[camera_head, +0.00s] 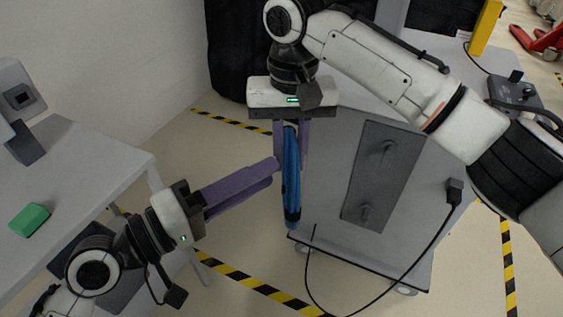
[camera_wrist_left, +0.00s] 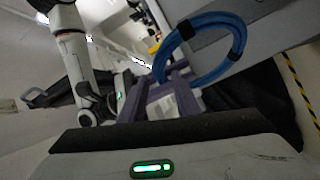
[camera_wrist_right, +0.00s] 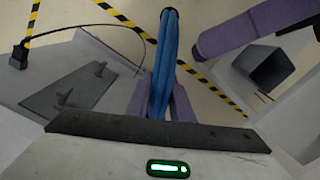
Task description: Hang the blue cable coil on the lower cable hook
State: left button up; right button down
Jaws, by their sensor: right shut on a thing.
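The blue cable coil (camera_head: 291,185) hangs on edge, seen narrow, from my right gripper (camera_head: 291,148), whose purple fingers are shut on its upper part. In the left wrist view the coil (camera_wrist_left: 205,22) shows as a ring with dark ties. A dark grey plate (camera_head: 378,175) on the cart's side carries an upper hook (camera_head: 387,150) and the lower cable hook (camera_head: 365,212). The coil is left of both hooks, apart from them. My left gripper (camera_head: 276,170) points at the coil from the left, its fingers parted and its tips close to it; contact is unclear.
The grey cart (camera_head: 330,190) has a black cable with a plug (camera_head: 454,190) looping down its side. A grey table (camera_head: 100,160) with a green block (camera_head: 29,219) stands at the left. Striped floor tape (camera_head: 245,283) runs between table and cart.

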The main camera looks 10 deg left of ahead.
aim_at(285, 163)
pick_arm(q)
jog(key=shift+x, duration=2.7)
jog(key=shift+c, duration=0.4)
grip_shut()
pick_arm(e)
jog(key=c, duration=1.5)
grip_release()
